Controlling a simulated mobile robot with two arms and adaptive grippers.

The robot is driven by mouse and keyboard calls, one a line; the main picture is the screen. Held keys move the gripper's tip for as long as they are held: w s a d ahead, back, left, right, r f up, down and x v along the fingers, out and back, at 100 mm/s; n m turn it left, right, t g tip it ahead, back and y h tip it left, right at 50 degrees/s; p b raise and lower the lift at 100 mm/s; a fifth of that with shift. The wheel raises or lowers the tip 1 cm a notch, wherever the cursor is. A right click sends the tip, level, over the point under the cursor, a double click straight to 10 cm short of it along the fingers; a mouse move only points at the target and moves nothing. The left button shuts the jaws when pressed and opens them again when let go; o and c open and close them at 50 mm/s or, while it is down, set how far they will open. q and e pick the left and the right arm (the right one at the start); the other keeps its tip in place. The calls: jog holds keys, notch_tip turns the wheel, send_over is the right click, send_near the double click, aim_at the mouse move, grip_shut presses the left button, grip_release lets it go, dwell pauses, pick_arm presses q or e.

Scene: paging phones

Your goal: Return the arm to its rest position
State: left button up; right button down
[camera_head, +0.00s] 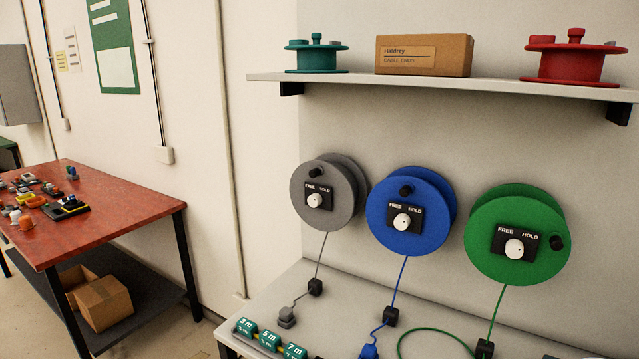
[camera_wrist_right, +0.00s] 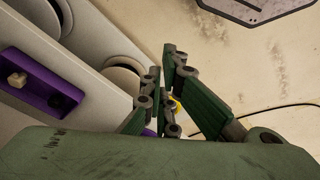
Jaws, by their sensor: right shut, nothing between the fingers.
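My right gripper (camera_wrist_right: 162,68) shows in the right wrist view, with dark green fingers and grey joints. Its fingertips are close together and nothing is held between them. It hangs over a spot beside a white surface (camera_wrist_right: 112,45) with round openings. Neither gripper shows in the head view, and my left gripper is out of sight.
In the head view, a grey reel (camera_head: 325,222), a blue reel (camera_head: 428,238) and a green reel (camera_head: 485,255) hang above a pale bench. A shelf (camera_head: 450,87) is above. A red table (camera_head: 120,222) stands left. A purple panel (camera_wrist_right: 40,85) shows in the wrist view.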

jog(key=s+d+f+g, duration=0.1)
jog(key=s+d+f, duration=0.2)
jog(key=s+f, duration=1.5)
jog(key=shift+f, duration=0.85)
jog(key=shift+s+d, duration=0.1)
